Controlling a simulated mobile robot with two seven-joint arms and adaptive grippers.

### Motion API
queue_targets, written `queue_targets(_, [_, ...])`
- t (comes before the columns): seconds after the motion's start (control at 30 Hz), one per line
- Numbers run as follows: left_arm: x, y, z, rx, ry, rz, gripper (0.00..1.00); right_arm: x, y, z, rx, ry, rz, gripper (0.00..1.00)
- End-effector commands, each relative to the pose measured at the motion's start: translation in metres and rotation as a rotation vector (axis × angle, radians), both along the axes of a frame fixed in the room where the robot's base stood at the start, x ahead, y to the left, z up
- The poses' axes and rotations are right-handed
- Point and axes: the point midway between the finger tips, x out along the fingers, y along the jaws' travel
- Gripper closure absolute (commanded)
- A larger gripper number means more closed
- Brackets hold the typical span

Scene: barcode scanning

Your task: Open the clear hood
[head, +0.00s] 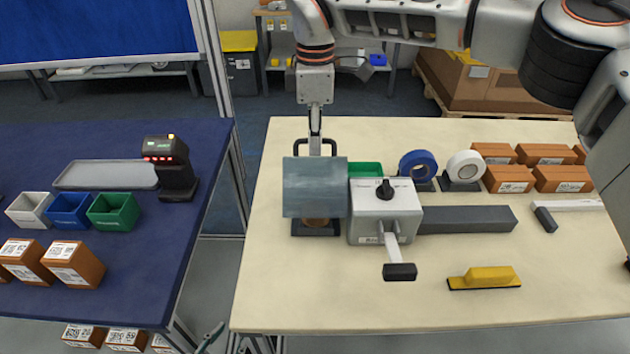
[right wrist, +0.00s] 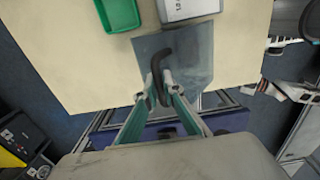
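The clear hood (head: 315,187) is a grey-blue see-through cover on a dark base on the cream table. It is down, with a brown item partly showing below its lower edge. A black handle (head: 299,149) stands at its far side. My right gripper (head: 315,143) reaches down from above to the middle of this handle. In the right wrist view, its fingers (right wrist: 156,87) come close together with the dark handle between them, and the hood (right wrist: 192,60) lies just beyond. The exact finger contact is partly hidden. My left gripper is not in view.
A grey box with a black knob and lever (head: 385,212) stands right beside the hood. A green bin (head: 366,169), tape rolls (head: 418,165) and brown boxes (head: 508,179) are farther right. A yellow-handled brush (head: 485,277) lies in front. The table's front left is clear.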

Motion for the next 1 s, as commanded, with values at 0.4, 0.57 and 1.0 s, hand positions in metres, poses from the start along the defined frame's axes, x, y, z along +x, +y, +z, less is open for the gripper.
queue_targets(0.4, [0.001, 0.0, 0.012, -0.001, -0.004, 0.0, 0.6, 0.019, 0.0, -0.002, 0.001, 0.0, -0.001, 0.97])
queue_targets(0.57, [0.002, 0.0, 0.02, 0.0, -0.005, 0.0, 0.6, 0.031, 0.001, -0.005, 0.001, 0.0, -0.001, 0.96])
queue_targets(1.0, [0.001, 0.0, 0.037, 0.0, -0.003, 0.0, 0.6, 0.051, 0.001, -0.012, 0.0, 0.001, -0.001, 0.96])
